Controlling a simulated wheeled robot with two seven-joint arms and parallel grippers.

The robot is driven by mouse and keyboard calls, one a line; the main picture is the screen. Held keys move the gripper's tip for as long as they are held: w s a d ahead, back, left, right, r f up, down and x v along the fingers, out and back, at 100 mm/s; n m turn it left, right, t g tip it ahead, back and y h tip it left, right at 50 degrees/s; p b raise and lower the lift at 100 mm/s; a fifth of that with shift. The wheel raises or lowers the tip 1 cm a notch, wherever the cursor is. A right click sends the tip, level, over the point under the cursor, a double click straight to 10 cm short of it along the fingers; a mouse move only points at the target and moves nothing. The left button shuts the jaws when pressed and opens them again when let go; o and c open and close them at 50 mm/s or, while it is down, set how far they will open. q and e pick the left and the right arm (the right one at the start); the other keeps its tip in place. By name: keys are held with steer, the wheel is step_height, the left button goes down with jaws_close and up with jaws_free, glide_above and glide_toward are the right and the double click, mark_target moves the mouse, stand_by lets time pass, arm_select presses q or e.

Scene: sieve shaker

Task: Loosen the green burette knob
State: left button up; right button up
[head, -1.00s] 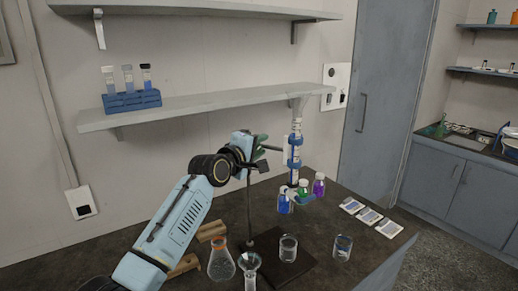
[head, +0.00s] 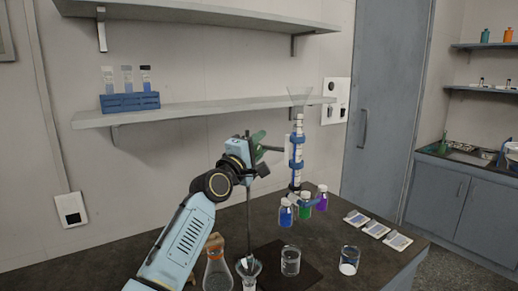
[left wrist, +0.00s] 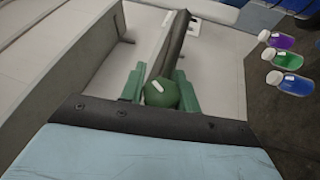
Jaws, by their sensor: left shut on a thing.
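The green burette knob (left wrist: 162,94) shows in the left wrist view as a rounded green body with a pale mark. The green fingers of my left gripper (left wrist: 160,88) are closed on it from both sides. In the head view my left gripper (head: 256,150) is at the upper part of the stand rod (head: 249,205), left of the burette (head: 297,150). The burette is upright with blue bands and a funnel (head: 299,96) at its top. The knob cannot be told apart from the green fingers there. My right gripper is not in view.
Blue (head: 286,213), green (head: 305,206) and purple (head: 321,198) bottles stand close by the burette's foot. A flask (head: 217,268), glass beakers (head: 290,262) and flat packets (head: 375,229) are on the dark bench. A shelf (head: 190,108) runs behind the arm.

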arm_select(q)
steer(key=o, duration=1)
steer(key=shift+c, duration=0.2)
steer(key=p+v, duration=0.1)
steer(key=v, duration=1.2)
steer(key=shift+s, duration=0.2)
steer(key=shift+a+f, duration=0.1)
